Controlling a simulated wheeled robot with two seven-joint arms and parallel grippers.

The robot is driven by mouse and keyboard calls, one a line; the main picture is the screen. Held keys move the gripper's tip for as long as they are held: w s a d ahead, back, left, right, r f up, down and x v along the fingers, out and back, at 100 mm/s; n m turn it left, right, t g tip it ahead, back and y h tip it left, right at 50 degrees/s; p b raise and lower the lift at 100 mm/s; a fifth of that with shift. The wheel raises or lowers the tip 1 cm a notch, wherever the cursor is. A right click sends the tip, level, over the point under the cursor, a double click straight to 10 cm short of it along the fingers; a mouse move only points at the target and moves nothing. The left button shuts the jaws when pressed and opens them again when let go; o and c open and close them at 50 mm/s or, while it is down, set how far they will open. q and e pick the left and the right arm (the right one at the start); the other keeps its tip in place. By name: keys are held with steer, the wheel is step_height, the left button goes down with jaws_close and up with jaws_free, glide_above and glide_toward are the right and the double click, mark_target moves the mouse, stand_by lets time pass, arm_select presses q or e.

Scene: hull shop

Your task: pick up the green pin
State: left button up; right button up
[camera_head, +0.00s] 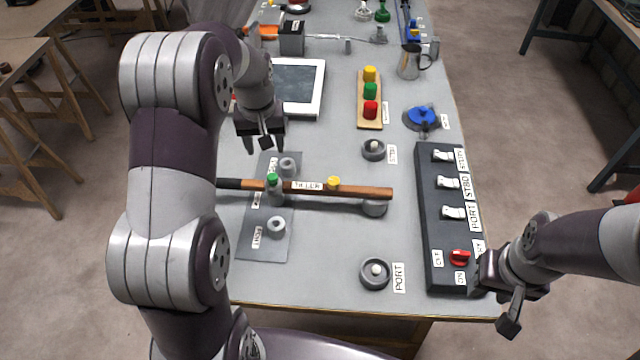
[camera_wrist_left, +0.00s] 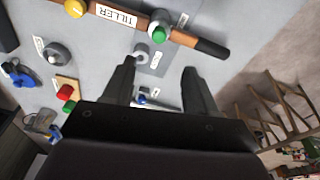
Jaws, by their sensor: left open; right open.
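A green-topped pin (camera_head: 272,180) stands upright at the wooden tiller bar (camera_head: 365,191), over a grey plate (camera_head: 254,240). Its green top (camera_wrist_left: 159,34) also shows in the left wrist view, beside the tiller. Its lower part is partly hidden. My left gripper (camera_head: 265,147) is open and empty, above and a little beyond the pin; its two fingers (camera_wrist_left: 158,85) show apart in the left wrist view. My right gripper (camera_head: 497,305) is open and empty at the table's near right corner. Another green piece (camera_head: 370,91) stands between red and yellow ones on a wooden strip (camera_head: 369,124).
A yellow knob (camera_head: 333,182) sits on the tiller. A black switch panel (camera_head: 435,222) with a red switch lies along the right edge. A framed dark slate (camera_head: 318,92), a metal mug (camera_head: 409,64) and a blue-topped valve (camera_head: 421,117) stand further back.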

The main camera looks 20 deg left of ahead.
mark_target(272, 176)
arm_select(q)
steer(key=f, duration=0.4)
steer(key=w+f+p, duration=0.1)
steer(key=f, duration=0.2)
steer(key=f+p, duration=0.1)
steer(key=f, duration=0.3)
steer(key=shift+w+a+f, duration=0.25)
steer(key=shift+f, duration=0.1)
steer(key=shift+w+f, duration=0.15)
steer(key=shift+f, duration=0.25)
steer(key=shift+r, duration=0.1)
steer(key=c, duration=0.4)
jaws_close()
